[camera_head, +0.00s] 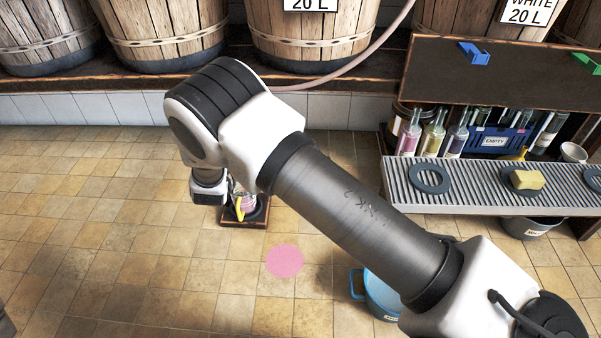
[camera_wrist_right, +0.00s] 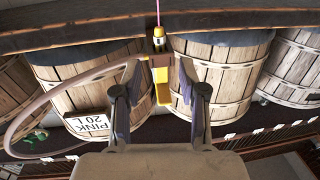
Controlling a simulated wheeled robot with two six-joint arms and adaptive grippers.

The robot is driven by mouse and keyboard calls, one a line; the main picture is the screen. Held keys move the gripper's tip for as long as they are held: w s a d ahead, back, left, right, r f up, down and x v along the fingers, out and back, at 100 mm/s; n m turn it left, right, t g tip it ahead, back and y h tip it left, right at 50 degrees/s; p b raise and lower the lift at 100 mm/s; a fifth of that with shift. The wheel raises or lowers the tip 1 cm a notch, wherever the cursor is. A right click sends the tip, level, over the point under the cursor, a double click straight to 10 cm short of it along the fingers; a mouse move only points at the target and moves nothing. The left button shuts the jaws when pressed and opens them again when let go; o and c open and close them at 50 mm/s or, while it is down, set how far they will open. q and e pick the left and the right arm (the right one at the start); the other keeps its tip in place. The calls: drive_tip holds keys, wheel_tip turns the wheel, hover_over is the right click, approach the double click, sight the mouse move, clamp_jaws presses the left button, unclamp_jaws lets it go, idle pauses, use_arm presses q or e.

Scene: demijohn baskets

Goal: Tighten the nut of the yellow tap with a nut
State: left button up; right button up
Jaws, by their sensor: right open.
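The yellow tap (camera_wrist_right: 162,88) shows in the right wrist view, which is upside down here, in front of two wooden barrels. A yellow collar, apparently the nut (camera_wrist_right: 158,42), sits at its end, with a thin pink line running from it. My right gripper (camera_wrist_right: 159,76) is open, with one finger on each side of the tap in the picture. I cannot tell whether the fingers touch it. In the head view my right wrist is at the left of centre and hides most of the tap; a small yellow part (camera_head: 239,209) shows beneath it.
A pink puddle (camera_head: 284,261) lies on the tiled floor near a small wooden stand (camera_head: 236,222). A blue bucket (camera_head: 383,298) stands right of it. A pale hose (camera_wrist_right: 60,88) loops to the tap. A grated shelf (camera_head: 470,190) with bottles is at right.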

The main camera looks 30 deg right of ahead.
drive_tip(key=x, duration=0.9)
drive_tip(key=shift+w+d+f, duration=0.15)
drive_tip(key=shift+w+d, duration=0.05)
drive_tip(key=shift+w, duration=0.1)
drive_tip(key=shift+w+d+f+n+y, duration=0.1)
drive_tip(key=shift+w+d+n+y, duration=0.2)
drive_tip(key=shift+y, duration=0.1)
drive_tip(key=shift+n+t+y+b, duration=0.6)
drive_tip(key=shift+n+t+y, duration=0.15)
drive_tip(key=shift+y, duration=0.45)
drive_tip(key=n+y+b, duration=0.1)
drive_tip(key=n+y, duration=0.1)
drive_tip(key=shift+f+y, duration=0.1)
drive_tip(key=shift+y, duration=0.3)
drive_tip(key=s+d+r+g+y+p, duration=0.1)
drive_tip(key=s+g+p, duration=0.9)
drive_tip(key=s+p, duration=1.9)
drive_tip(key=s+r+n, duration=0.1)
drive_tip(key=s, duration=0.4)
drive_tip(key=shift+d+r+y, duration=0.2)
drive_tip(key=shift+r+y, duration=0.1)
drive_tip(key=shift+w, duration=0.1)
